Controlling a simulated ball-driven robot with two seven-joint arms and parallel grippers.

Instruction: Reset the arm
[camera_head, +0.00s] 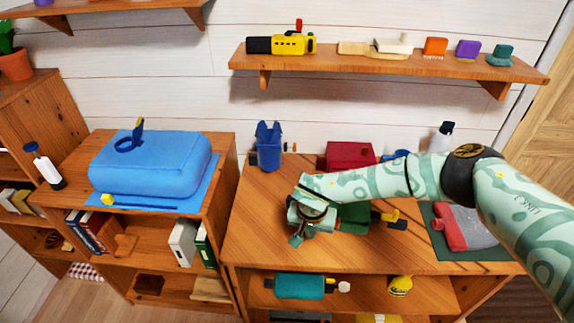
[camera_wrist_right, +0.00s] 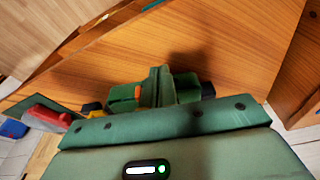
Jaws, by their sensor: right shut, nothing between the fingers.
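My right arm (camera_head: 380,183) reaches in from the right with a pale green patterned cover. My right gripper (camera_head: 298,238) is over the left part of the wooden table (camera_head: 255,228), shut and empty. A dark green object (camera_head: 353,217) is just right of the gripper and partly hidden by my arm. In the right wrist view my green gripper body fills the bottom, with a green shape with an orange patch (camera_wrist_right: 140,92) beyond it over the wood. My left gripper is not in view.
A blue container (camera_head: 268,150) and a red box (camera_head: 350,156) stand at the table's back. A red and grey item (camera_head: 465,227) lies on a green mat at right. A yellow and black object (camera_head: 389,219) is near the arm. A blue case (camera_head: 150,165) sits on the left cabinet.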

